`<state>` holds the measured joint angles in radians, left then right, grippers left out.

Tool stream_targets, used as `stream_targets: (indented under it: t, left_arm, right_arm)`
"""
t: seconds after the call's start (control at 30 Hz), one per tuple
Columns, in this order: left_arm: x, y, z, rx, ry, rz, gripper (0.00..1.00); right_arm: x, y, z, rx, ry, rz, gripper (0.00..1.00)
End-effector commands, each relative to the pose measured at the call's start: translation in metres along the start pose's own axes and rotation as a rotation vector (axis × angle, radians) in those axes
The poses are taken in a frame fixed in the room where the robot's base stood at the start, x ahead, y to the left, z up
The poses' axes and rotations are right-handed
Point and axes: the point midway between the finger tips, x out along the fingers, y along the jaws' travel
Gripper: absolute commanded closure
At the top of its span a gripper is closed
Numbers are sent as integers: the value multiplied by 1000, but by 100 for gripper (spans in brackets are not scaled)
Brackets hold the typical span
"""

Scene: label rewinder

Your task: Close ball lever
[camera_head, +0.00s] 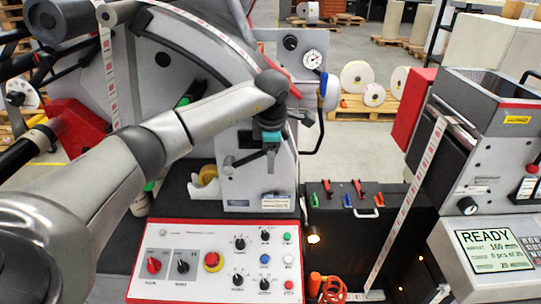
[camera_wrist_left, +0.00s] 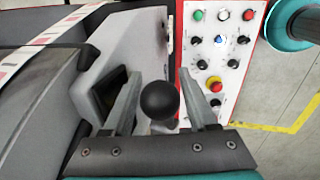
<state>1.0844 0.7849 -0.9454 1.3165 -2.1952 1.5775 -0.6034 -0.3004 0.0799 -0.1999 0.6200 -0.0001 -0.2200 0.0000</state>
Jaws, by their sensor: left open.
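The ball lever shows in the left wrist view as a black ball knob (camera_wrist_left: 160,100). It appears between the two fingers of my left gripper (camera_wrist_left: 159,76), with visible gaps on both sides. The fingers are apart and not closed on it; I cannot tell how deep the ball sits between them. In the head view my left gripper (camera_head: 270,165) points down in front of the grey machine housing, above the control panel. The ball is hard to make out there. A dark rod shows just left of the gripper. My right gripper is not in view.
The control panel (camera_head: 205,232) with knobs, buttons and a red emergency stop (camera_head: 213,261) lies below the gripper. A yellow roll (camera_head: 207,173) sits to its left. A pressure gauge (camera_head: 313,59) and a dark box (camera_head: 350,225) with coloured levers stand to the right.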

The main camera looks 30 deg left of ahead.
Motion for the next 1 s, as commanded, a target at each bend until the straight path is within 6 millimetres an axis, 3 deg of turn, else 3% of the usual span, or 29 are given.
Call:
stream_targets:
  t: [0.17, 0.67, 1.0]
  left_arm:
    - [0, 0, 0, 0, 0, 0, 43]
    - [0, 0, 0, 0, 0, -1, 99]
    - [-1, 0, 0, 0, 0, -1, 100]
  right_arm:
    - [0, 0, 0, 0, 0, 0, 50]
    - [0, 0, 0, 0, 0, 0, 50]
    - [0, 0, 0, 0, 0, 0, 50]
